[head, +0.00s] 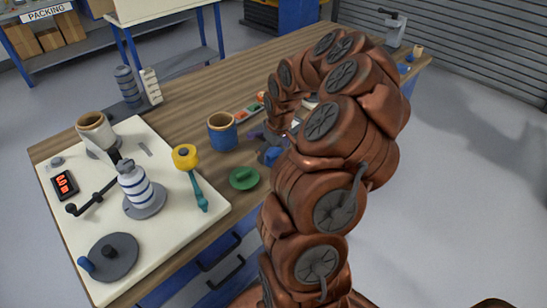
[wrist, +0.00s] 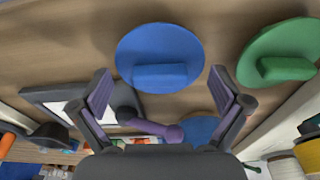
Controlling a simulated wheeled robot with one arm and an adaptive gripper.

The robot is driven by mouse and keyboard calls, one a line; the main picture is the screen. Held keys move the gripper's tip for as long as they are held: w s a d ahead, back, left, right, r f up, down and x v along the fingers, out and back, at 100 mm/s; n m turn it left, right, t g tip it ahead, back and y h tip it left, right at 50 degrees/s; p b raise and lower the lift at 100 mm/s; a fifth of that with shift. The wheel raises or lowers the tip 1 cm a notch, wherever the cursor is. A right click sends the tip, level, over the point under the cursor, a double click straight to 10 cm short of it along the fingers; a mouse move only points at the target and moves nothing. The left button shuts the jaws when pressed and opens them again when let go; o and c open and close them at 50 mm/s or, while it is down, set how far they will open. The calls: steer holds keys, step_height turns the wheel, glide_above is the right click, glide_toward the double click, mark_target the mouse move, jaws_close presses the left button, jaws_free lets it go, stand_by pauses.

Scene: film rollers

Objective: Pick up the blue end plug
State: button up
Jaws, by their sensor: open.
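The blue end plug (wrist: 150,50) is a round blue disc with a raised grip bar, lying on the wooden bench in the wrist view. In the head view, a blue patch (head: 269,156) beside my arm appears to be the plug, mostly hidden. My gripper (wrist: 160,78) is open, its two purple-padded fingers apart, with the plug's near edge and bar in line with the gap between them. Nothing is held. In the head view the gripper (head: 262,138) is largely covered by my arm.
A green end plug (wrist: 285,55) lies close beside the blue one; the head view shows it too (head: 244,178). A blue-wrapped roll (head: 222,134) stands behind it. A cream board (head: 115,255) with a striped roller (head: 135,190), crank and yellow-topped tool (head: 186,158) fills the left.

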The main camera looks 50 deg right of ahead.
steer(key=c, duration=1)
steer(key=shift+s+a+f, duration=0.1)
steer(key=c, duration=0.4)
steer(key=shift+o, duration=0.2)
